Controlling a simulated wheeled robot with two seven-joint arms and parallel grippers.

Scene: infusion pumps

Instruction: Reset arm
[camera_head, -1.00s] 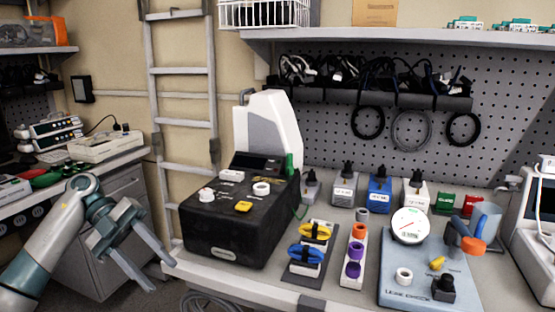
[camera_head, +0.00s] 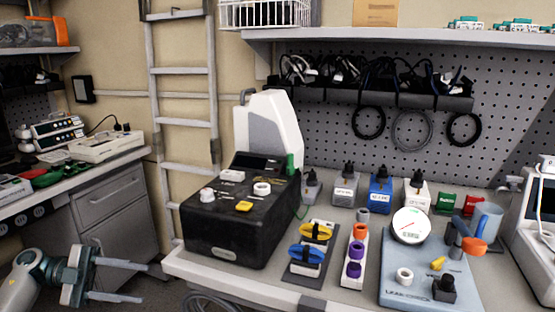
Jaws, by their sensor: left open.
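My left gripper (camera_head: 138,281) is in the lower left of the head view, its two grey fingers spread apart and pointing right. It is open and nothing is between its fingers. It hangs in front of the grey cabinet, below and left of the main bench, apart from the bench edge. My right gripper is not in view.
The bench (camera_head: 185,262) begins to the right of the gripper. A black device (camera_head: 225,255) stands at its left end, with a leak-check board (camera_head: 400,292) farther right. A ladder (camera_head: 183,121) leans behind. A grey drawer cabinet (camera_head: 112,215) is at left.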

